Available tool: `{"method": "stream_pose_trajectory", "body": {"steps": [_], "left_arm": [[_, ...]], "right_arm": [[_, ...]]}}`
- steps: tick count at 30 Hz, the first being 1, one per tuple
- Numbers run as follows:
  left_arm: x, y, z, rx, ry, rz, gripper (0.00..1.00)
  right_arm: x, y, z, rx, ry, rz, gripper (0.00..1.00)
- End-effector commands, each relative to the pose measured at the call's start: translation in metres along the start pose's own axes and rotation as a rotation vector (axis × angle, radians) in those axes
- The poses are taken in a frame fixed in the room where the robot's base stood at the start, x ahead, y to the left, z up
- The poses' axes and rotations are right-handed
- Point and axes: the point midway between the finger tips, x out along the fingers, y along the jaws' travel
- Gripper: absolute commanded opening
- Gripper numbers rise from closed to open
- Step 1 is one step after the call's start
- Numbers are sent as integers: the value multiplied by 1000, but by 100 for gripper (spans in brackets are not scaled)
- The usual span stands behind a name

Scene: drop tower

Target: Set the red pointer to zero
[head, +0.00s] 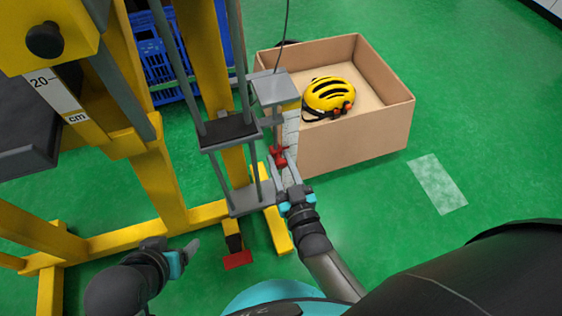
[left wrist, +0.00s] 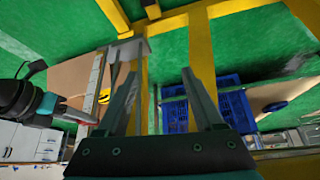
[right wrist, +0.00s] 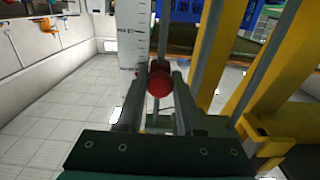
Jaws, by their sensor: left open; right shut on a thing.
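The red pointer (head: 280,157) sits at a pale vertical scale (head: 290,132) on the tower's front. My right gripper (head: 283,170) is shut on the pointer. In the right wrist view the pointer's round red knob (right wrist: 159,83) is between the two fingers, beside the white scale (right wrist: 132,40) with black marks. The scale numbers there are too small to read surely, and the pointer's reading edge is hidden. My left gripper (head: 192,246) is open and empty, low at the left, apart from the tower. Its spread fingers (left wrist: 165,90) show in the left wrist view.
A yellow frame (head: 165,185) and grey guide rods (head: 178,60) stand at the left. A cardboard box (head: 350,140) holding a yellow helmet (head: 328,95) is behind the scale. A red plate (head: 238,260) is low on the tower.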

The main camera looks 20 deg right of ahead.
Motion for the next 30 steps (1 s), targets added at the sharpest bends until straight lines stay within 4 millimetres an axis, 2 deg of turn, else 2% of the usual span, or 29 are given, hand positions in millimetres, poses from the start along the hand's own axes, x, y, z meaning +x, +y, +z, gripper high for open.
{"method": "stream_pose_trajectory", "body": {"steps": [1,9,21,30], "left_arm": [[1,-2,3,-2,-30,-6,69],[22,-10,33,-9,-165,-23,69],[54,-11,76,-9,-262,-23,69],[68,-11,100,-7,-298,-21,69]], "right_arm": [[-1,0,-8,0,-2,0,0],[-1,0,-29,0,-2,0,0],[0,0,-52,1,0,1,0],[0,0,-63,1,1,1,0]]}}
